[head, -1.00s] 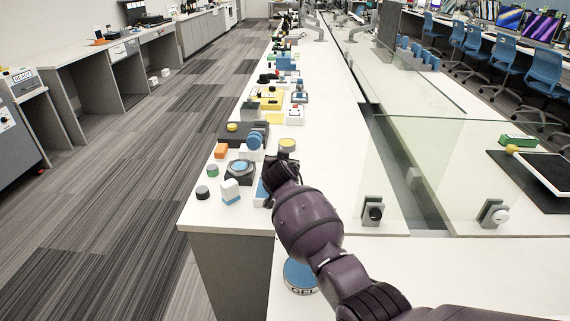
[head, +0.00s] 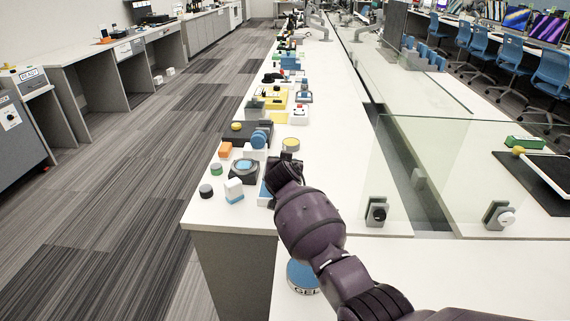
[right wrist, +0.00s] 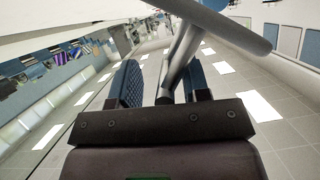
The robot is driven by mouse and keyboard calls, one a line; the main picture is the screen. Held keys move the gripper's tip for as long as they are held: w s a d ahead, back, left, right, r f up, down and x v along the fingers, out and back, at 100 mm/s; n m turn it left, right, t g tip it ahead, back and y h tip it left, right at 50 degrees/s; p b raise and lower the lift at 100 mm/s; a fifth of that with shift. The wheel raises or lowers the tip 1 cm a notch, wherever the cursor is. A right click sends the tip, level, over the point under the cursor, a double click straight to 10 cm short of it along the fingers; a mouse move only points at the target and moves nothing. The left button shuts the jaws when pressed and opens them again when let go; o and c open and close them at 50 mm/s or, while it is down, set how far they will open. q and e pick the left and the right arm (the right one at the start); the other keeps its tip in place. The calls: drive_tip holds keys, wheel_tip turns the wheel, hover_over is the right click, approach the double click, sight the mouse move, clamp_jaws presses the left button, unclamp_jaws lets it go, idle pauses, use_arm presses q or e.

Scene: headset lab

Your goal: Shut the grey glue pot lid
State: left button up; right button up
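I cannot pick out the grey glue pot or its lid for certain in the head view; my arm covers part of the bench end. My right gripper (head: 284,172) is over the near end of the white bench, largely hidden behind its own wrist. In the right wrist view its two blue-padded fingers (right wrist: 163,70) stand apart. A grey rod (right wrist: 180,62) with a thick grey crossbar (right wrist: 232,24) shows in and above the gap between them. I cannot tell whether a finger touches the rod or whether it belongs to the pot. My left gripper is not in view.
A blue round tin marked GEL (head: 302,276) stands beside my forearm. A white and blue block (head: 234,190), a dark box with a blue top (head: 244,170) and small round pots (head: 206,191) crowd the bench end. Glass panels (head: 420,150) stand to the right.

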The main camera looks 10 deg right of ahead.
drive_tip(key=shift+s+f, duration=0.1)
drive_tip(key=shift+s, duration=0.1)
drive_tip(key=shift+s+a+r, duration=0.1)
drive_tip(key=shift+s+r, duration=0.1)
drive_tip(key=shift+s, duration=0.1)
drive_tip(key=p+v, duration=0.3)
drive_tip(key=v, duration=0.7)
drive_tip(key=shift+p, duration=0.3)
drive_tip(key=shift+w, duration=0.1)
